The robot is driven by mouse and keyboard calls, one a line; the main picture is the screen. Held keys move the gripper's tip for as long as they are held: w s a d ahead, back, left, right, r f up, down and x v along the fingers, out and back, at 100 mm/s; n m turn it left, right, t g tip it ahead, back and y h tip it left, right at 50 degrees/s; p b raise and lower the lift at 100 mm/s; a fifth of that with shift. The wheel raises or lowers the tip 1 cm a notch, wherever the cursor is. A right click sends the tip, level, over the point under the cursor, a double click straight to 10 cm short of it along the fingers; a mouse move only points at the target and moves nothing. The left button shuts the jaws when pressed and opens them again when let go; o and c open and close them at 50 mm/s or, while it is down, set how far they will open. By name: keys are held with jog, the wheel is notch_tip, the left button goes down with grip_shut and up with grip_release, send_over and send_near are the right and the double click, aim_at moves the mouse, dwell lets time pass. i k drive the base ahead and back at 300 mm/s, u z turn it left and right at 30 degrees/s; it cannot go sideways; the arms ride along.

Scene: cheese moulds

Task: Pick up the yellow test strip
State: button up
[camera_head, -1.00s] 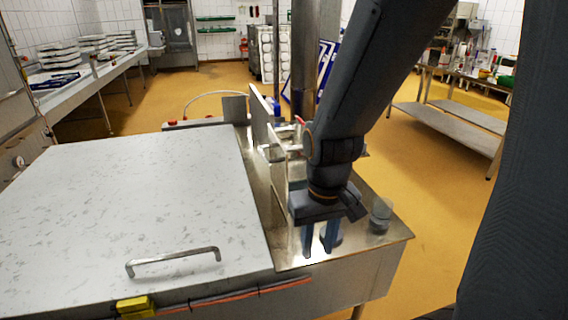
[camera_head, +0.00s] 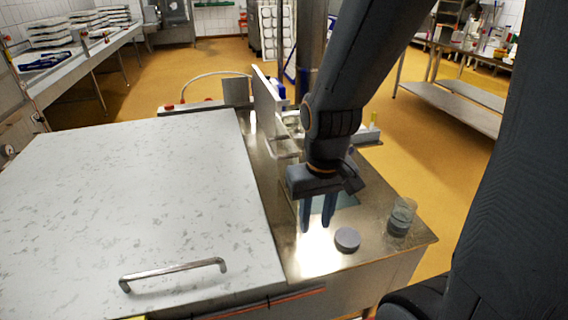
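I cannot clearly make out the yellow test strip. A small upright yellow spot (camera_head: 374,119) shows at the far right edge of the metal worktop, just right of my arm, too small to identify surely. My gripper (camera_head: 316,229) points down over the right-hand metal worktop (camera_head: 385,258). Its two blue-grey fingers are apart, with nothing visible between them. A dark round puck (camera_head: 347,239) lies to the right of the fingertips. My arm hides part of the worktop behind the gripper.
A clear beaker (camera_head: 401,216) with a dark lower part stands near the worktop's right edge. A wide pale lid (camera_head: 130,200) with a metal handle (camera_head: 173,272) lies left. An upright metal plate (camera_head: 268,102) stands behind the gripper. A steel table (camera_head: 450,105) is at back right.

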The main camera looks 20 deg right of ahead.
aim_at(374, 115)
jog(key=k, duration=0.5)
jog(key=z, duration=2.25)
jog(key=i, duration=2.55)
jog(key=u, duration=2.75)
